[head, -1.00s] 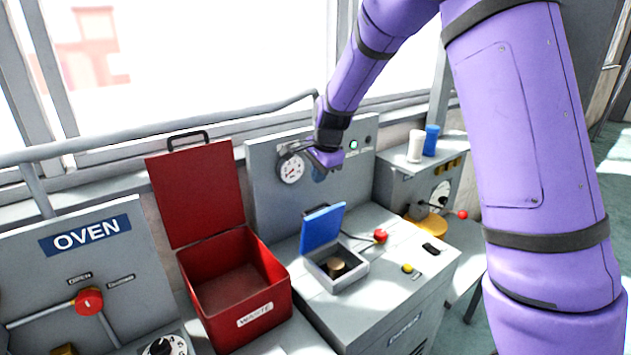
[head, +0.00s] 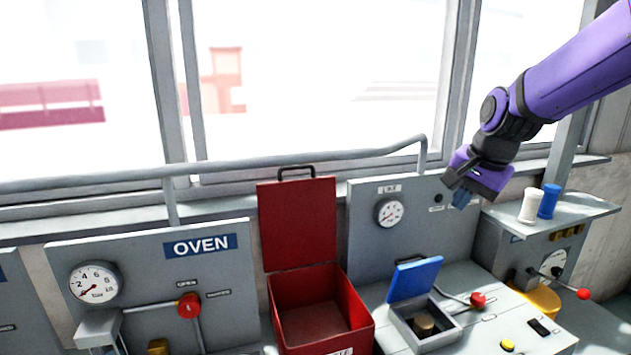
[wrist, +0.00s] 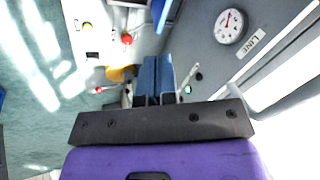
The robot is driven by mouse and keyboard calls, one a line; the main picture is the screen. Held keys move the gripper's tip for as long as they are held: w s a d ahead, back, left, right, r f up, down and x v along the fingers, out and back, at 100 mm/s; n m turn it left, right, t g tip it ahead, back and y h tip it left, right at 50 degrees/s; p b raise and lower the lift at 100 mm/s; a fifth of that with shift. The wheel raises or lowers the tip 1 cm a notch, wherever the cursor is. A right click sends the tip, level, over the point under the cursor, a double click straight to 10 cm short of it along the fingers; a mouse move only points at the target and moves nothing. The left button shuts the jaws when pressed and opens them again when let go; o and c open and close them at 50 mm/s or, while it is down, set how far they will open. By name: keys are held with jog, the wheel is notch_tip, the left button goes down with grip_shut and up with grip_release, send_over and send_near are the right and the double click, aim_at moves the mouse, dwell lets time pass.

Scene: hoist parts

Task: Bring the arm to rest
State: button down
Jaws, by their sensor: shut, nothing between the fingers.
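My arm is purple with black joints and comes in from the upper right of the head view. My gripper (head: 460,198) hangs in the air in front of the right end of the grey gauge panel (head: 415,222), clear of the things below it. Its blue fingers (wrist: 156,76) show side by side in the wrist view, closed together with nothing between them.
Below stand an open red waste bin (head: 357,318) and a small box with a raised blue lid (head: 415,278). A red-knobbed lever (head: 478,300) is beside it. White (head: 529,206) and blue (head: 549,201) cylinders stand on the right cabinet. A rail (head: 300,162) runs along the windows.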

jog(key=s+d+r+n, duration=0.1)
jog(key=s+n, duration=0.3)
jog(key=s, duration=0.8)
jog(key=s+d+r+n+t+h, duration=0.1)
jog(key=s+r+n, duration=0.2)
jog(key=s, duration=0.9)
jog(key=shift+s+d+r+n, duration=0.2)
jog(key=shift+s+n, duration=0.2)
jog(key=shift+n, duration=0.6)
